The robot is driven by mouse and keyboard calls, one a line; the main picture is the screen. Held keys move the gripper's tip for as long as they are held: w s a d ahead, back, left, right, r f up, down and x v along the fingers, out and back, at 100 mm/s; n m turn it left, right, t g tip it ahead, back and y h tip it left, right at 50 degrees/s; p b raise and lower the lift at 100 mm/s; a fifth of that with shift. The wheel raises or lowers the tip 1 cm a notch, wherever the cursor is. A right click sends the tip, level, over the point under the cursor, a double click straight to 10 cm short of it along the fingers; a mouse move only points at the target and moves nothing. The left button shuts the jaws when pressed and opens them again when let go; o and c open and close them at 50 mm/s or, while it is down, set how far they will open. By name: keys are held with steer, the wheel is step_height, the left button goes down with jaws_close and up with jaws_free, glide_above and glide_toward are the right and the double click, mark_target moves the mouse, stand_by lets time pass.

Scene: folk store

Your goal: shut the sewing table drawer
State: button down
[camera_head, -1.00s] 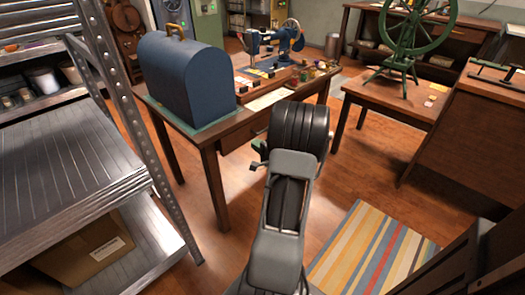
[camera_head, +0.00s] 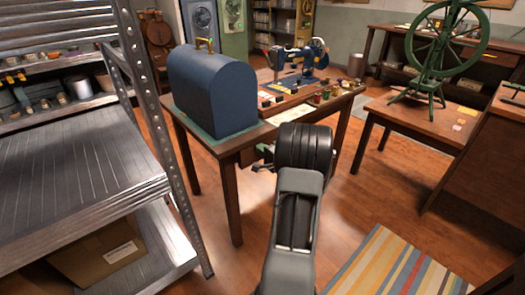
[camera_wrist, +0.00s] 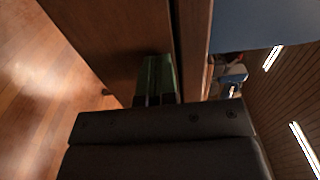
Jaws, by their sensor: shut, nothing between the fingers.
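The sewing table (camera_head: 234,205) is dark wood and stands ahead, with a blue sewing machine (camera_head: 298,58) and a blue domed case (camera_head: 214,92) on top. My arm covers much of its front, so how far the drawer stands out cannot be told in the head view. In the wrist view, a brown wooden front (camera_wrist: 110,40), likely the drawer's, fills the upper left beside the table's edge (camera_wrist: 193,40). My gripper (camera_wrist: 155,78) is shut and empty, its green fingertips close against or touching that wood. Its green parts also show in the head view (camera_head: 264,158).
A metal shelf rack (camera_head: 165,140) stands close on the left, with a cardboard box (camera_head: 100,250) low down. A striped rug (camera_head: 395,265) lies at the lower right. A side table with a green spinning wheel (camera_head: 440,60) stands right. Floor between them is open.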

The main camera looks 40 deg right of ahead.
mark_target(255, 144)
steer(key=w+b, duration=0.1)
steer(key=w, duration=0.1)
steer(key=w+b, duration=0.1)
steer(key=w, duration=0.1)
steer(key=shift+w+d+f, duration=0.15)
steer(key=shift+w+f, duration=0.05)
steer(key=shift+w+r, duration=0.15)
steer(key=shift+r, duration=0.3)
steer(key=shift+s+f+b, duration=0.2)
steer(key=shift+b, duration=0.25)
steer(key=s+a, duration=0.1)
steer(key=s, duration=1.3)
steer(key=a+r+n+g+y+p, duration=0.55)
steer(key=a+r+p, duration=0.35)
steer(key=a, duration=0.5)
steer(key=a+r+n+g+y+p, duration=0.5)
steer(key=a+r+p, duration=0.5)
steer(key=a, duration=0.5)
steer(key=s+a+r+n+g+h+p, duration=0.2)
steer(key=s+r+n+h+p, duration=0.2)
steer(key=r+p, duration=0.3)
steer(key=s+a+r+n+g+h+p, duration=0.2)
steer(key=s+a+r+n+h+p, duration=0.1)
steer(key=r+p, duration=0.5)
steer(key=shift+s+a+r+n+h, duration=0.2)
steer(key=shift+s+r+n+h, duration=0.4)
steer(key=shift+s+h, duration=0.45)
